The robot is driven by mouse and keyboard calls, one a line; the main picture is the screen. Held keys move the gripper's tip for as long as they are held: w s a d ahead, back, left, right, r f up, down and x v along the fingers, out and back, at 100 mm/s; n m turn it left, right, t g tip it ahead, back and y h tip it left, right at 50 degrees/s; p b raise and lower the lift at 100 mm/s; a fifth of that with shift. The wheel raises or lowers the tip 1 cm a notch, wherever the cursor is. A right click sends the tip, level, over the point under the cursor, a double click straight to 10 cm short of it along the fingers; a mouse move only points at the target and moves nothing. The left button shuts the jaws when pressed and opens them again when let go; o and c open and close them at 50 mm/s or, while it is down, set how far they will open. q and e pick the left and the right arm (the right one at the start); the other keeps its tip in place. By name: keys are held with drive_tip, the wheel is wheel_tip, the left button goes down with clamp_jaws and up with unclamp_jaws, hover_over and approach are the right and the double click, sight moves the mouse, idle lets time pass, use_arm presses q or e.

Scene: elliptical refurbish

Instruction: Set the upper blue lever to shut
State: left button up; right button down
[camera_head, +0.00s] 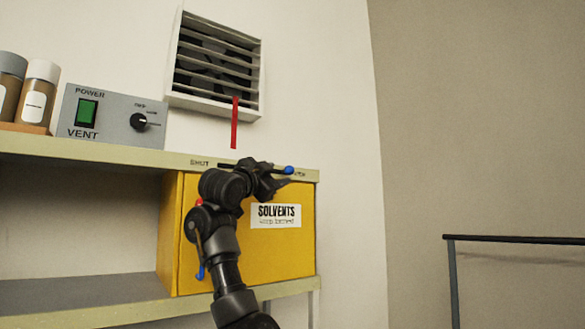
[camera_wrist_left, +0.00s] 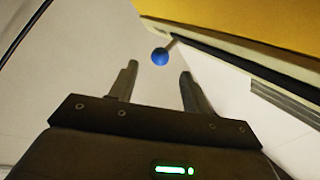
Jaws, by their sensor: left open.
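The upper blue lever (camera_head: 288,170) sits at the right end of a dark slot in the shelf's front edge. The word SHUT stands left of the slot; the label at the right is partly hidden by my gripper. My left gripper (camera_head: 279,176) is open and close to this lever. In the left wrist view, the round blue knob (camera_wrist_left: 160,57) shows just beyond the gap between the two fingertips (camera_wrist_left: 159,69), and nothing is held. A second blue lever (camera_head: 200,272) hangs lower, at the front of the yellow cabinet, partly behind my arm. My right gripper is out of view.
The yellow SOLVENTS cabinet (camera_head: 294,250) is under the shelf edge (camera_head: 100,150). A vent control box (camera_head: 108,120) and jars (camera_head: 38,95) stand on the shelf. A red strip (camera_head: 235,125) hangs from the wall vent (camera_head: 215,65). A dark rail (camera_head: 515,239) stands at right.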

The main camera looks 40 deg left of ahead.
sight(292, 170)
use_arm(q)
drive_tip(key=p+x, duration=0.6)
drive_tip(key=x, duration=0.2)
drive_tip(key=shift+w+a+r, duration=0.1)
drive_tip(key=shift+w+r, duration=0.15)
drive_tip(key=shift+w+p, duration=0.45)
drive_tip(key=shift+p, duration=0.05)
drive_tip(key=shift+f, duration=0.1)
clamp_jaws()
